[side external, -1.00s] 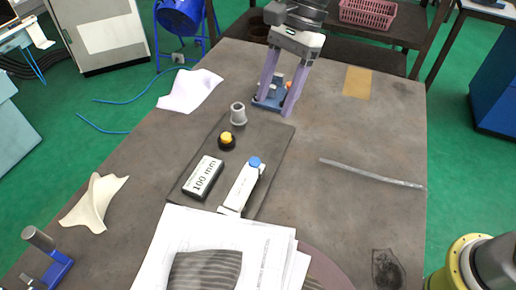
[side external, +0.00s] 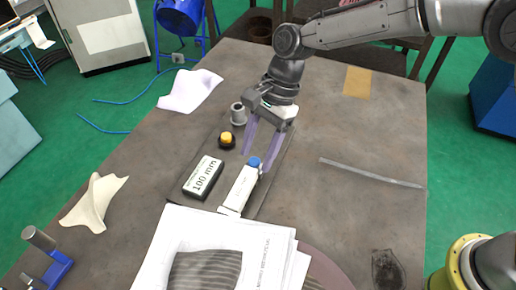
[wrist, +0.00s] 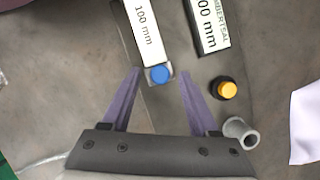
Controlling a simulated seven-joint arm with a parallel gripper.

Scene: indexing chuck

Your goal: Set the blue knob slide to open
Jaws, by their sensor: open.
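The blue knob (side external: 254,162) stands at the far end of the white slide (side external: 239,190) on the dark plate. In the wrist view the blue knob (wrist: 160,74) shows at the end of the white slide (wrist: 142,32), which is marked "100 mm". My gripper (side external: 257,160) is open, its two purple fingers pointing down around the knob's end of the slide. In the wrist view my gripper (wrist: 160,72) has one fingertip on each side of the knob, with gaps between. I cannot tell the fingertips' exact height against the knob.
A black-sided "100 mm" block (side external: 203,177), a yellow button (side external: 226,138) and a grey hollow cylinder (side external: 238,113) stand on the dark plate (side external: 203,150). Papers (side external: 205,235) lie at its near end. A clear rod (side external: 370,172) lies to the right, with bare table around it.

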